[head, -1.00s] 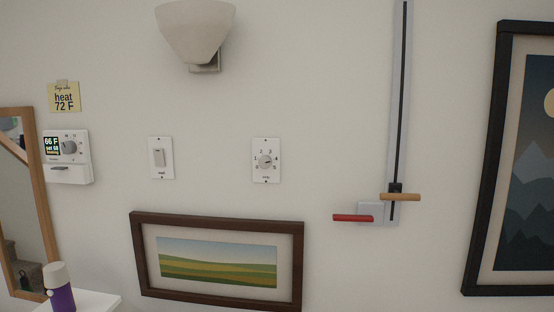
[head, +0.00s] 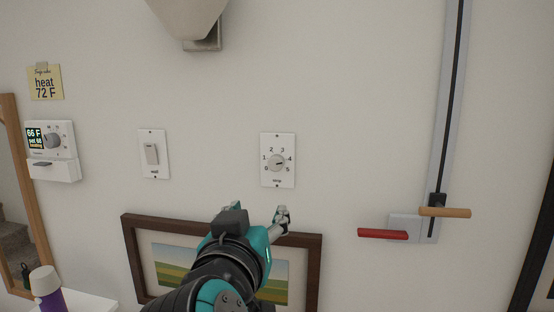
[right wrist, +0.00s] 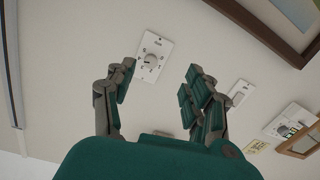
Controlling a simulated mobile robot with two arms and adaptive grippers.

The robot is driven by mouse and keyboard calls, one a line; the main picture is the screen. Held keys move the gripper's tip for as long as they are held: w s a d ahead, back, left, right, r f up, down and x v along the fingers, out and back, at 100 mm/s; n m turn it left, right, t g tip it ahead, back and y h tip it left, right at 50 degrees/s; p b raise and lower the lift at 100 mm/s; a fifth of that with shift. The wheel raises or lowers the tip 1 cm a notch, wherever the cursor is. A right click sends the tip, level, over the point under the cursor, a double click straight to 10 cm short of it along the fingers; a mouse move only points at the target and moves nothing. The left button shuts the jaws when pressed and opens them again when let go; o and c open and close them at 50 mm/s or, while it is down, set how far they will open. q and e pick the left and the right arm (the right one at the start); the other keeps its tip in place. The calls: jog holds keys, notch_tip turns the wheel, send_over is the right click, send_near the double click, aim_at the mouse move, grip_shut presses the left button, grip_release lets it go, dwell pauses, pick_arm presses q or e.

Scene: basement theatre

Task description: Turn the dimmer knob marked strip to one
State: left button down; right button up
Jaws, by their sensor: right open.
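The dimmer knob (head: 276,163) is a small grey round knob on a white wall plate (head: 279,181), ringed by numbers up to 5, with a small label below that seems to read strip. Its mark seems to point right, near the 4, but it is small. My right gripper (head: 259,211) is open and empty, below the plate and apart from it. In the right wrist view the knob (right wrist: 150,59) shows beyond the fingertips, between the spread fingers of the gripper (right wrist: 158,78) but nearer the left one. My left gripper is out of view.
A white switch (head: 152,154) and a thermostat (head: 53,141) are on the wall to the left. A framed landscape (head: 311,266) hangs below, partly behind my arm. A slider rail with a wooden handle (head: 446,212) and a red lever (head: 382,233) are at right. A lamp (head: 190,15) is above.

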notch_tip(320, 180, up, 3)
jog(key=s+t, duration=0.1)
jog(key=s, duration=0.1)
jog(key=p, duration=0.8)
send_near(275, 165)
jog(key=shift+m+h, duration=0.3)
jog(key=w, duration=0.5)
jog(key=w+d, duration=0.1)
jog(key=w, duration=0.2)
jog(key=shift+d+r, duration=0.1)
jog(key=shift+r, duration=0.1)
jog(key=shift+w+d+f, duration=0.1)
jog(key=shift+w, duration=0.35)
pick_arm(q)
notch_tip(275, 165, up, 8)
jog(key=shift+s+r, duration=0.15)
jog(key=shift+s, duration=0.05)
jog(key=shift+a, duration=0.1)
pick_arm(e)
grip_shut()
